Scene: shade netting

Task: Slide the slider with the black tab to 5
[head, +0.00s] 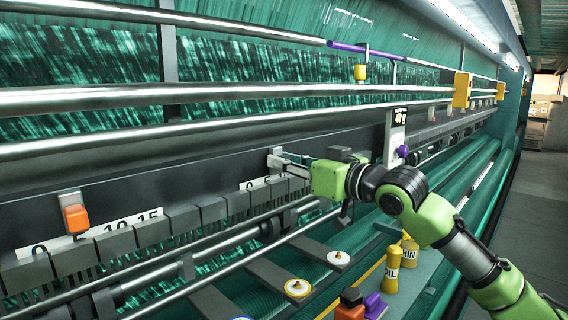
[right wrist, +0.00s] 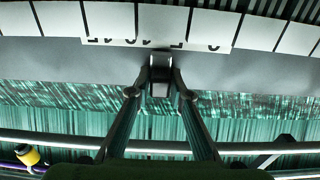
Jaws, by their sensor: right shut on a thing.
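My right gripper (head: 284,161) is shut at the tab of a slider on the dark machine rail. The slider's pale plate (head: 274,154) shows just left of the fingers. In the right wrist view the fingertips (right wrist: 160,72) close around a small grey-black tab (right wrist: 160,88). In the wrist view the scale (right wrist: 125,42) is upside down, with 0 to the right of the tab; the exact reading is unclear. My left gripper is not in view.
An orange-tabbed slider (head: 75,213) sits at another scale (head: 130,223) on the left. Long steel rollers (head: 200,98) run above. Yellow bottles (head: 392,268), spools (head: 297,288) and purple and orange blocks (head: 374,304) stand below. The right aisle (head: 535,200) is clear.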

